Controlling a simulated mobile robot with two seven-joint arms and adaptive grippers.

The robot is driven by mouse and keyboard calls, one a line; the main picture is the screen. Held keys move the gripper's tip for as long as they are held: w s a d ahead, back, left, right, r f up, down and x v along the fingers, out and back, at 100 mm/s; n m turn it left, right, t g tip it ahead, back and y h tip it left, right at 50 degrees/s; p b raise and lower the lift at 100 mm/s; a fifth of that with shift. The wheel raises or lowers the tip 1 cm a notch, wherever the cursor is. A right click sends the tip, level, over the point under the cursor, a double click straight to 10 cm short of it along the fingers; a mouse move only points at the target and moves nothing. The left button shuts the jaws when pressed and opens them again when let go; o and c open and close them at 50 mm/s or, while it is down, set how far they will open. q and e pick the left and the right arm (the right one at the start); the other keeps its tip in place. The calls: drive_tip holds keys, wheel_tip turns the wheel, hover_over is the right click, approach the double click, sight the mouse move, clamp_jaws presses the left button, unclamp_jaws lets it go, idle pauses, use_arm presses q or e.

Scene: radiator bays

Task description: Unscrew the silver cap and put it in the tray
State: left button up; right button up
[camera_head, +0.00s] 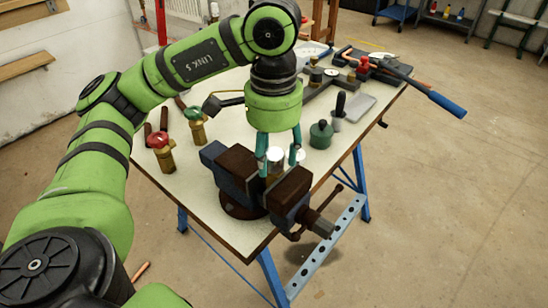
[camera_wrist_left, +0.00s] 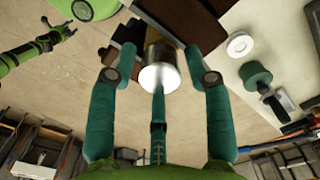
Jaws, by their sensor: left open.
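The silver cap (camera_wrist_left: 160,77) sits on top of a brass fitting (camera_wrist_left: 157,52), seen in the left wrist view. The fitting stands between the jaws of the vise (camera_head: 237,165). My left gripper (camera_head: 279,165) points down over the vise, open, with its fingers around the cap. In the left wrist view, gaps show between the side fingers and the cap; the middle finger ends close to its edge. A grey flat tray-like piece (camera_head: 358,108) lies to the right on the bench; I cannot tell if it is the tray. My right gripper (camera_wrist_left: 62,33) shows small at upper left in the left wrist view.
Brass valves with red (camera_head: 160,150) and green (camera_head: 195,125) handles stand at left. Tools with a blue handle (camera_head: 440,102) overhang the far right edge.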

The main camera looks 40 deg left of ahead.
use_arm(q)
clamp_jaws()
drive_tip(key=n, duration=0.3)
drive_tip(key=shift+n, duration=0.3)
drive_tip(key=n, duration=0.4)
drive_tip(key=shift+n, duration=0.3)
drive_tip(key=n, duration=0.7)
drive_tip(key=shift+p, duration=0.35)
drive_tip(key=n, duration=0.7)
drive_tip(key=shift+n, duration=0.4)
drive_tip(key=n, duration=0.4)
drive_tip(key=shift+r+p, duration=0.1)
drive_tip(key=shift+p, duration=0.2)
drive_tip(key=n, duration=0.4)
